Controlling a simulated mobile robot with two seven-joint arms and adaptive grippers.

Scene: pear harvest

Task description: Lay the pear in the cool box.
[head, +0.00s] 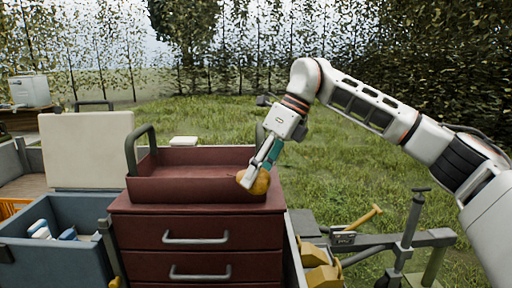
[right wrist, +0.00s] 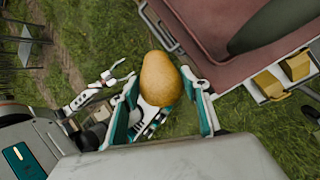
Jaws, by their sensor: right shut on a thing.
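The pear (head: 259,184) is yellow-brown and sits between the fingers of my right gripper (head: 256,172), which is shut on it. In the head view it hangs at the right front corner of the red tray top. The right wrist view shows the pear (right wrist: 160,79) between the two teal-and-white fingers, with grass behind it. The cool box appears to be the blue box (head: 60,258) at the lower left, open, with a cream lid (head: 88,150) raised behind it. White and blue items lie inside. I do not see my left gripper in the head view.
A dark red drawer cabinet (head: 196,232) with a raised tray rim (head: 190,190) and grey handles stands between the pear and the blue box. An orange crate (head: 12,208) is at the far left. A grey metal frame (head: 400,240) stands at the right. Grass lies behind.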

